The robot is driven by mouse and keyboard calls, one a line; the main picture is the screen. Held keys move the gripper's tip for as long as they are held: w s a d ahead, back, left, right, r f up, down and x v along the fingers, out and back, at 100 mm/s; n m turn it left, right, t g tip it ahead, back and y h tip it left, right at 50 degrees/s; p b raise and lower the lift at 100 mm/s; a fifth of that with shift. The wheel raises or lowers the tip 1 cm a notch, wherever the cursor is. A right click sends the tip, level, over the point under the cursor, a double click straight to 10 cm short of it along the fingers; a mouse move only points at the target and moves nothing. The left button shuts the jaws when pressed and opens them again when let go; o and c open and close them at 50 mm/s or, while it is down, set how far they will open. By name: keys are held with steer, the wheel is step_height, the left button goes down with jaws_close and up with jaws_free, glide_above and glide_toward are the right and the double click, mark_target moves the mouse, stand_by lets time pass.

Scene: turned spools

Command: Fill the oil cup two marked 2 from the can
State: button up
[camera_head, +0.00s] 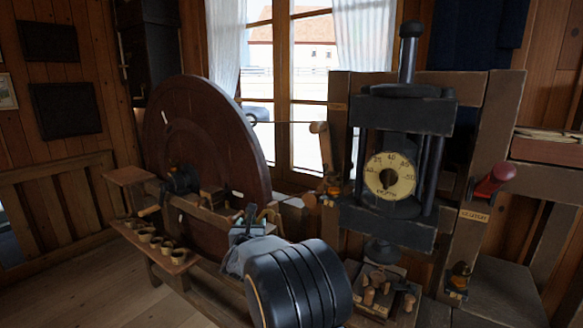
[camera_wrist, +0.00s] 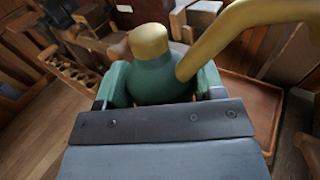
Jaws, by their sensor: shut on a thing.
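My gripper (camera_wrist: 162,90) is shut on the green oil can (camera_wrist: 158,78), with a pad on each side of its round body. The can has a brass cap (camera_wrist: 148,40) and a thick brass spout (camera_wrist: 236,28) curving up to the right. In the head view my gripper (camera_head: 252,218) is partly hidden behind my arm, and little of the can shows. Small brass fittings, perhaps oil cups, sit on the press frame: one at its left post (camera_head: 331,187), one low on its right post (camera_head: 460,274). I cannot read a 2 on either.
A press with a round dial (camera_head: 390,176) and a red-handled lever (camera_head: 494,180) stands at the right. A large dark wheel (camera_head: 205,145) stands left of it. A low bench (camera_head: 125,228) holds several small pots. A block with wooden pegs (camera_head: 372,300) lies below the press.

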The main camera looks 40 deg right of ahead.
steer(key=s+d+r+m+h+b, duration=0.3)
steer(key=s+d+r+m+b, duration=0.1)
steer(key=r, duration=0.5)
steer(key=s+d+r+m+h+b, duration=0.3)
steer(key=d+r+m+b, duration=0.3)
steer(key=d+r, duration=0.3)
steer(key=shift+s+d+r+m+g, duration=0.2)
steer(key=shift+s+r+m+g, duration=0.25)
steer(key=shift+s+r, duration=0.2)
steer(key=shift+r+m+b, duration=0.15)
steer(key=shift+m+b, duration=0.1)
steer(key=shift+b, duration=0.2)
steer(key=shift+r, duration=0.1)
stand_by(1.0)
steer(key=n+y+p, duration=0.1)
steer(key=n+p, duration=0.1)
steer(key=w+r+n+p, duration=0.1)
steer(key=n+p, duration=0.1)
steer(key=p, duration=0.1)
steer(key=r+n+y+p, duration=0.1)
steer(key=p, duration=0.1)
steer(key=shift+w+a+n+t+y+p, duration=0.25)
steer(key=shift+n+t+y+p, duration=0.05)
steer(key=shift+n+t, duration=0.1)
